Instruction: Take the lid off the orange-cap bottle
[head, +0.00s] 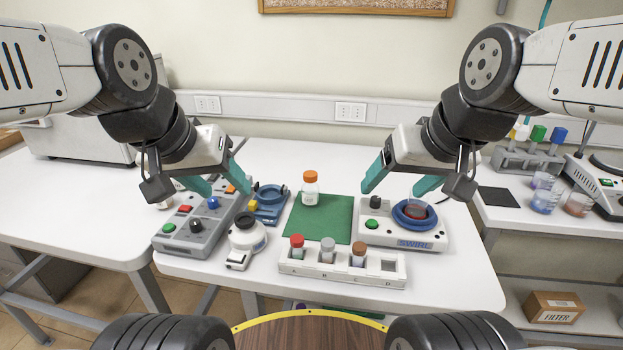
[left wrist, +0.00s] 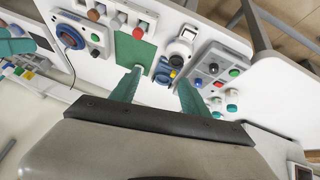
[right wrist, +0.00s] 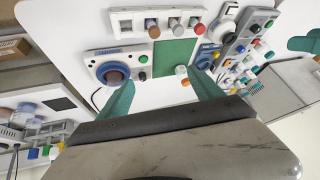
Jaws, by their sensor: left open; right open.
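The orange-cap bottle (head: 310,189) stands upright on the green mat (head: 329,228), near its far left corner. Its orange cap (head: 310,176) is on top. In the right wrist view the bottle (right wrist: 181,72) shows close to a fingertip. My left gripper (head: 222,178) is open and empty, above the grey button box, left of the bottle. My right gripper (head: 395,185) is open and empty, right of the bottle, near the swirl device (head: 405,228). Neither gripper touches the bottle.
A white rack (head: 342,272) with several capped vials stands in front of the mat. A grey button box (head: 196,226), a blue ring device (head: 269,201) and a white round device (head: 246,238) stand left of the mat. The mat's right part is clear.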

